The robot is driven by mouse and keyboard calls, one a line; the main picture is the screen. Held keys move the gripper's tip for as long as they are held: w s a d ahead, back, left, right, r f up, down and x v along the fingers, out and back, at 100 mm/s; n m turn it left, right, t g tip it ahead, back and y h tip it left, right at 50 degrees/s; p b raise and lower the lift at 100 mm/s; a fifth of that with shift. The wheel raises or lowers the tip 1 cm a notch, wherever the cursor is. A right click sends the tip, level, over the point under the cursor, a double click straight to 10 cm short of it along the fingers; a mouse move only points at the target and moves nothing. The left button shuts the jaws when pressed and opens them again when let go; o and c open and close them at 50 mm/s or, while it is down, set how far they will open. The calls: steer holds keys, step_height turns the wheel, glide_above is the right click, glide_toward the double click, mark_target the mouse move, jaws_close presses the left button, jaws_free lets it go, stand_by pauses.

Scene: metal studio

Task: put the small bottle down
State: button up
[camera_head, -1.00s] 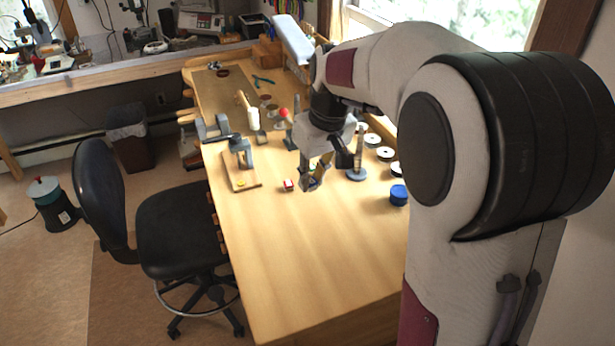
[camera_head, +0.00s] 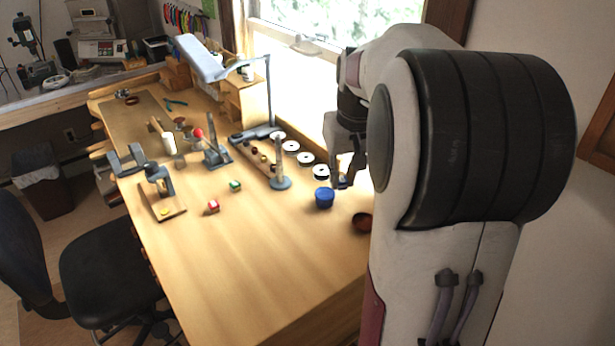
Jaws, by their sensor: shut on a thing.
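My gripper (camera_head: 342,182) is at the right side of the workbench (camera_head: 250,255), pointing down beside the blue round container (camera_head: 324,198). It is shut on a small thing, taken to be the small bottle. The fingers hide nearly all of it, so its shape and tilt cannot be made out. I cannot tell whether it touches the bench top.
A brown bowl (camera_head: 362,222) stands close by on the right, partly behind my arm. White-topped round tins (camera_head: 306,158) line the window side. A grey post on a round base (camera_head: 280,182), a green cube (camera_head: 235,186) and a red cube (camera_head: 213,206) stand leftward. The front bench is clear.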

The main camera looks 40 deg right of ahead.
steer(key=s+d+m, duration=0.4)
steer(key=shift+s+f+g, duration=0.1)
steer(key=shift+g, duration=0.2)
steer(key=shift+h, duration=0.3)
steer(key=shift+f, duration=0.1)
glide_above(363, 227)
steer(key=shift+f, duration=4.1)
